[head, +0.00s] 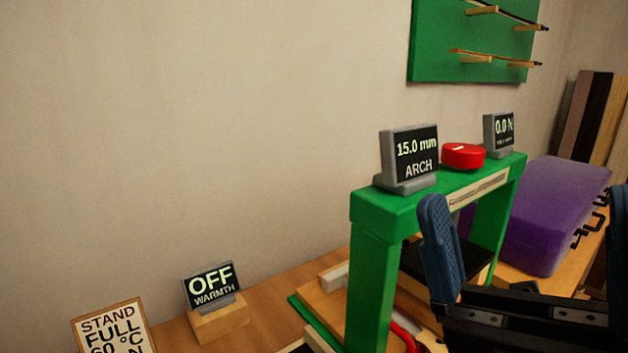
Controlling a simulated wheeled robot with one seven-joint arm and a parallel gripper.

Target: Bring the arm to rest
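My gripper (530,255) is in the lower right of the head view, in front of the green frame. One blue finger (441,245) stands upright at its left, and part of another blue finger (618,240) shows at the right edge. The two fingers are wide apart, and I see nothing held between them. The rest of my arm is cut off by the bottom and right edges.
A green frame (372,270) stands on the wooden bench (275,290), carrying an ARCH display (412,155), a red button (463,155) and another display (498,133). A purple case (552,210) lies right. A WARMTH display (212,287) and a sign (112,330) stand left.

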